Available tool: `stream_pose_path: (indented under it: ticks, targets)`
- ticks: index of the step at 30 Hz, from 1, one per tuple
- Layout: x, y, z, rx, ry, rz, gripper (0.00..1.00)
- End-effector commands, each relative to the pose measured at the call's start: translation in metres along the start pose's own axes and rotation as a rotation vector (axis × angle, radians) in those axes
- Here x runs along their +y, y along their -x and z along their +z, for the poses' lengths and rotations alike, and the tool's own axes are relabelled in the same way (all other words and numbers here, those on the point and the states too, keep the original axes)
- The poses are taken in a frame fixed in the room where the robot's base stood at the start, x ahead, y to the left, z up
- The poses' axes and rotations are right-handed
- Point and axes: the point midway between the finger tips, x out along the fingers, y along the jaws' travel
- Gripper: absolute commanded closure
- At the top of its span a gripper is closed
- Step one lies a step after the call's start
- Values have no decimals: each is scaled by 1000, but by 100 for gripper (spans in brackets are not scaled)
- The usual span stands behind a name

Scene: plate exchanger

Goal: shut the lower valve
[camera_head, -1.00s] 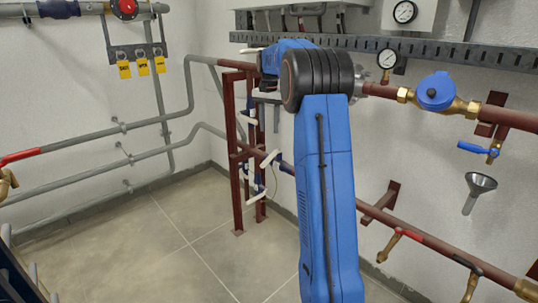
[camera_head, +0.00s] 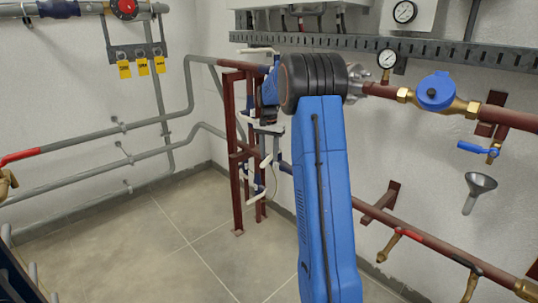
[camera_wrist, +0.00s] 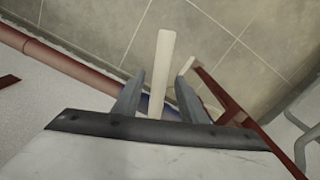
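The lower valve, on the lower pipe by the dark red frame, has a white lever handle (camera_head: 265,160) just below my gripper (camera_head: 268,131) in the head view. In the wrist view a white lever handle (camera_wrist: 164,55) runs lengthwise between the two fingers of my gripper (camera_wrist: 162,88), with a blue valve body (camera_wrist: 165,112) partly hidden behind it. The fingers are apart, with gaps on both sides of the handle. My arm hides part of the lower pipe, and the fingertips are too small to make out in the head view.
The dark red frame (camera_head: 237,150) stands close beside my gripper. Another white handle (camera_head: 258,50) is at the upper pipe. A blue meter (camera_head: 436,92) and a lower red pipe (camera_head: 420,238) are on the right. The floor (camera_head: 150,235) on the left is clear.

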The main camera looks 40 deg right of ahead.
Motion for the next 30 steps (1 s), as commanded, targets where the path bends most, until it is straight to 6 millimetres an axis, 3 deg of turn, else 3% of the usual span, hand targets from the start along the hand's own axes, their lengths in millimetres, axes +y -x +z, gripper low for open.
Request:
stream_pose_path:
  ticks: [6, 11, 18, 30]
  targets:
    - [0, 0, 0, 0, 0, 0, 62]
    - [0, 0, 0, 0, 0, 0, 100]
    - [-3, 0, 0, 1, -20, -1, 100]
    - [-30, 1, -4, 1, -248, -1, 100]
